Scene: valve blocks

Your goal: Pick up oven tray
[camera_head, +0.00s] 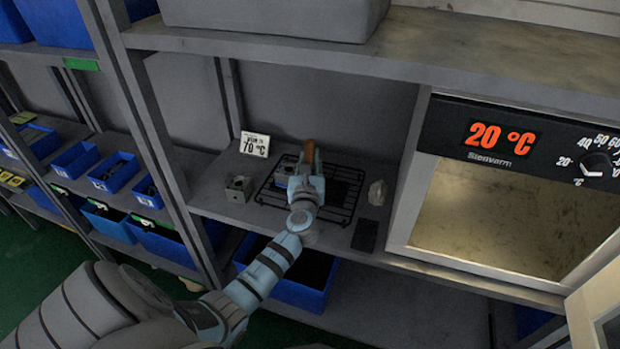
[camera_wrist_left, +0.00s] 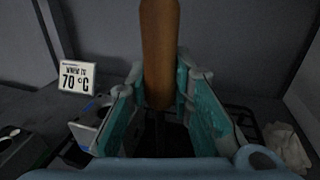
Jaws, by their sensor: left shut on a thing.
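The oven tray (camera_head: 270,197) is a black wire rack lying on the grey shelf, with a brown wooden handle (camera_head: 309,151) standing up from it. My left gripper (camera_head: 307,165) is over the tray and shut on the handle. In the left wrist view the handle (camera_wrist_left: 160,60) rises between the two fingers (camera_wrist_left: 160,105). Parts of the wire rack (camera_wrist_left: 240,115) show behind the fingers there. My gripper and arm hide the middle of the rack. My right gripper is not in view.
A metal valve block (camera_head: 239,188) stands left of the tray, near a 70 °C sign (camera_head: 255,144). A crumpled pale item (camera_head: 377,192) and a dark flat item (camera_head: 365,235) lie right of it. The oven (camera_head: 500,205) at the right reads 20 °C. An upper shelf (camera_head: 450,50) overhangs.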

